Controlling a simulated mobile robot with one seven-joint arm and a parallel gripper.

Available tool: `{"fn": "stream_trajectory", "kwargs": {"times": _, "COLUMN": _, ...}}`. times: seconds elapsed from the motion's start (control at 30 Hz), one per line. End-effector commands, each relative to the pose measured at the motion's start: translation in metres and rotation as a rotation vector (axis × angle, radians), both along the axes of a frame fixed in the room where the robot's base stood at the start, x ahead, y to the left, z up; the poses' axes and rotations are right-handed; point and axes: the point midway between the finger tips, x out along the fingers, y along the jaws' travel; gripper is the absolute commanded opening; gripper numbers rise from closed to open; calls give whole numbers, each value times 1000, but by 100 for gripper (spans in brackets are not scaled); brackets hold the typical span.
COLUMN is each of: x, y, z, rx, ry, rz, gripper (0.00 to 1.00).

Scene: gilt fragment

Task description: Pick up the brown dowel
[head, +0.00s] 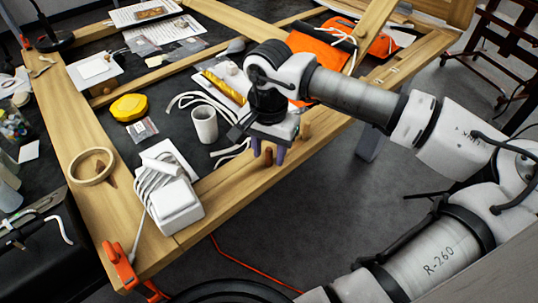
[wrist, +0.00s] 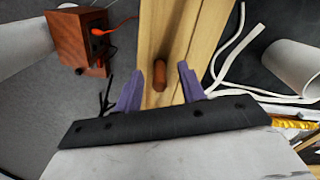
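The brown dowel (wrist: 159,76) is a short reddish-brown peg on the pale wooden beam (wrist: 180,30) of the frame. In the head view the dowel (head: 268,156) shows between my purple fingers, near the beam's front edge. My gripper (wrist: 160,69) is open, with one finger on each side of the dowel. In the wrist view gaps show between the dowel and both fingers. In the head view my gripper (head: 268,153) points down over the beam, and the dowel's lower end is hard to make out.
A lighter tan peg (head: 305,130) stands on the beam just right of my gripper. A white cup (head: 204,124) and white cords (head: 195,99) lie behind and left. Open floor lies in front.

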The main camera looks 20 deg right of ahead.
Motion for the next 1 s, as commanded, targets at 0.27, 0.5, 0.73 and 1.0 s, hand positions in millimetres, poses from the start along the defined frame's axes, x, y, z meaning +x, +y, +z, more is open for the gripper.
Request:
{"fn": "stream_trajectory", "kwargs": {"times": 0.27, "x": 0, "y": 0, "z": -4, "rx": -1, "ry": -1, "rz": 0, "gripper": 40}}
{"fn": "stream_trajectory", "kwargs": {"times": 0.5, "x": 0, "y": 0, "z": -4, "rx": -1, "ry": -1, "rz": 0, "gripper": 8}}
{"fn": "stream_trajectory", "kwargs": {"times": 0.73, "x": 0, "y": 0, "z": -4, "rx": -1, "ry": -1, "rz": 0, "gripper": 0}}
{"fn": "stream_trajectory", "kwargs": {"times": 1.0, "x": 0, "y": 0, "z": 2, "rx": -1, "ry": -1, "rz": -1, "gripper": 0}}
